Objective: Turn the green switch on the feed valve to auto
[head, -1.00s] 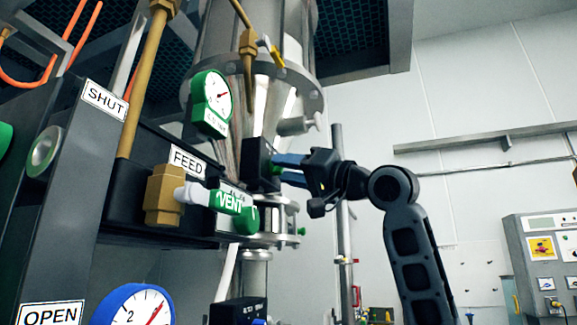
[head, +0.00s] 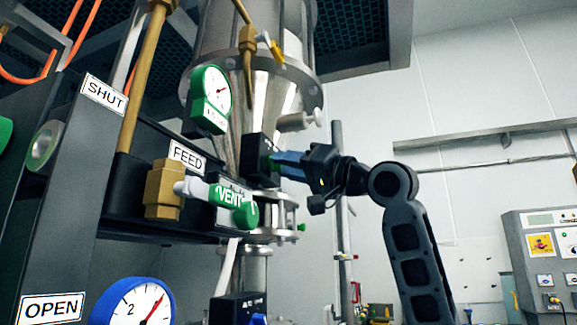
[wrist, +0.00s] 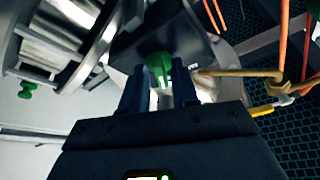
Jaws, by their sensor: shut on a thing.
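The green switch (wrist: 159,66) is a small green knob on a black box (wrist: 160,38) in the wrist view. In the head view the black box (head: 257,152) is mounted in front of the steel vessel, and the switch is mostly hidden by the fingers. My gripper (head: 280,161) reaches it from the right. In the wrist view my gripper (wrist: 160,85) has its two fingers on either side of the knob, shut on it. The box's markings cannot be read.
A green VENT handle (head: 232,203) and brass fitting (head: 165,192) sit left and below, under the FEED label (head: 187,159). A green gauge (head: 211,95) is above left. A flanged steel vessel (head: 225,40) stands behind.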

